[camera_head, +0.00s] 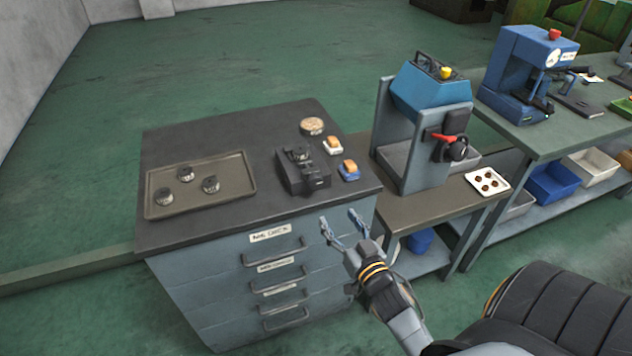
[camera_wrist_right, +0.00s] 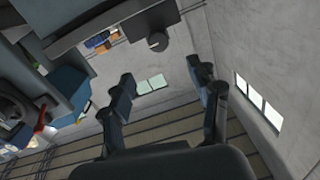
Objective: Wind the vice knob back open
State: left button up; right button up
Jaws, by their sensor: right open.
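The vice (camera_head: 303,175) is a small dark block with parts on its top. It stands on the black top of the grey drawer cabinet, near the right front. In the right wrist view, a round dark knob (camera_wrist_right: 157,42) shows on the vice's dark body, beyond the fingers. My right gripper (camera_head: 339,221) is open and empty, in front of the cabinet's right front corner, apart from the vice. It also shows in the right wrist view (camera_wrist_right: 163,75), its two fingers spread. I cannot tell how far the vice is opened. My left gripper is not in view.
A tray (camera_head: 233,199) with several dark round parts lies left of the vice. A round tan-topped item (camera_head: 312,125) and two small orange-topped blocks (camera_head: 349,169) sit behind and right. A blue-grey machine (camera_head: 425,130) stands farther right. The front drawer handles (camera_head: 274,257) protrude.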

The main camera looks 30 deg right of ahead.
jog(key=p, duration=0.1)
send_near(317, 183)
jog(key=w, duration=0.2)
jog(key=w+d+p, duration=0.1)
jog(key=w, duration=0.5)
jog(key=shift+w+d+r, duration=0.1)
jog(key=shift+d, duration=0.15)
jog(key=shift+w+d, duration=0.1)
jog(key=shift+w, duration=0.4)
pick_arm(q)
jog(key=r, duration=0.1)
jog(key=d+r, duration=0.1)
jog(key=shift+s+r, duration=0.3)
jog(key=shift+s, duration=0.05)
pick_arm(e)
jog(key=c, duration=1.2)
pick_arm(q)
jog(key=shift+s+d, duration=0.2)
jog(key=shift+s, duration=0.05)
